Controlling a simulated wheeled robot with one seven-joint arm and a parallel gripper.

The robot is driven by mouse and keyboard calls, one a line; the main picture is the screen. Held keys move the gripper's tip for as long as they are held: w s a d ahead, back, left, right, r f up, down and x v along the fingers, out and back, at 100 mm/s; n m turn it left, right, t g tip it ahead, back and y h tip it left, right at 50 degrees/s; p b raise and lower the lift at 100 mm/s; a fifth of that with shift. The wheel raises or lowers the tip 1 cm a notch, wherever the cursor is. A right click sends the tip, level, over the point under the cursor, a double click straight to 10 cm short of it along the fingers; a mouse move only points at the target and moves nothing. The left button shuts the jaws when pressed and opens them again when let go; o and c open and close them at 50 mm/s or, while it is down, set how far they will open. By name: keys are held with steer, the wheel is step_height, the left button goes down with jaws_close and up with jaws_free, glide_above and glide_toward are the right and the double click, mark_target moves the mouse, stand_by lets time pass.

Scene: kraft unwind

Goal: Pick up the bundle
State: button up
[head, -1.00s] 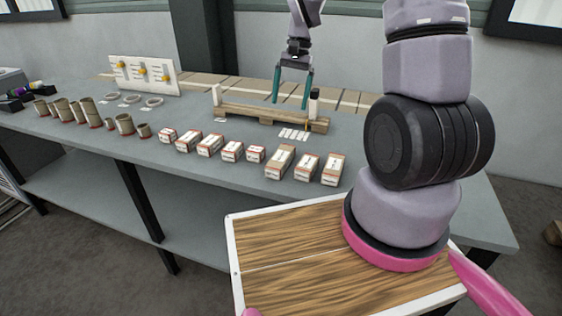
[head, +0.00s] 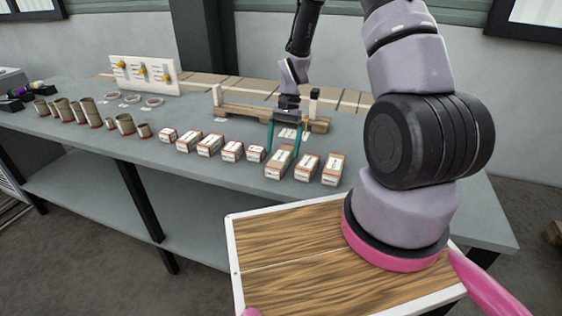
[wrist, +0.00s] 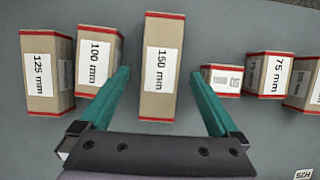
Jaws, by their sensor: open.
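The bundles are tan kraft blocks with red edges and white size labels, standing in a row on the grey bench. The 150 mm bundle (wrist: 162,68) is in the middle of the wrist view; in the head view it is the long block (head: 280,162). My gripper (head: 284,152) is open, with its teal fingers pointing down at this block. In the wrist view the gripper (wrist: 160,78) has one finger on each side of the 150 mm bundle, with nothing gripped. I cannot tell how far above it the fingertips are.
The 100 mm bundle (wrist: 98,62) and the small 50 mm bundle (wrist: 222,80) stand close beside the fingers. A wooden pallet (head: 245,115) lies behind the row. Brown tubes (head: 75,111) stand at the left. A wood-topped tray (head: 290,240) is in front.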

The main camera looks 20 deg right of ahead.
mark_target(281, 155)
steer(key=x, duration=0.3)
steer(key=shift+s+a+f, duration=0.1)
steer(key=shift+s+f, duration=0.1)
steer(key=shift+f, duration=0.05)
jaws_close()
steer(key=shift+r, duration=0.1)
